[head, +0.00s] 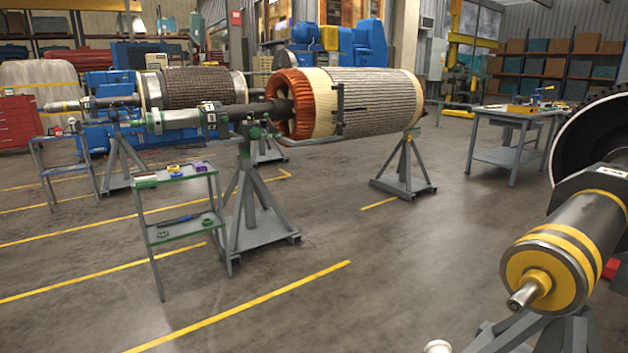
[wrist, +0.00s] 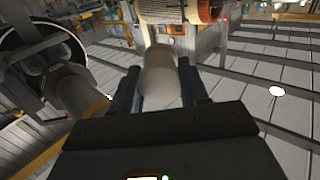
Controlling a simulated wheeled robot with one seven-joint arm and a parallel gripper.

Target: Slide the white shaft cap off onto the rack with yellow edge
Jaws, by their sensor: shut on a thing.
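My gripper (wrist: 160,88) is shut on the white shaft cap (wrist: 158,76) in the wrist view. The cap looks pale grey there, with a dark finger on each side. A yellow-banded shaft (head: 550,262) lies at the lower right of the head view, its narrow metal tip (head: 522,296) bare. The shaft also shows left of the cap in the wrist view (wrist: 82,92), apart from it. A small white round piece (head: 437,347) is cut by the head view's bottom edge; it may be the held cap. I cannot make out a rack with a yellow edge.
A green-edged rack (head: 178,177) with small parts stands left of centre in the head view, beside a stand (head: 250,200) under a large rotor (head: 372,105). A workbench (head: 508,125) stands at the back right. The middle floor is clear.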

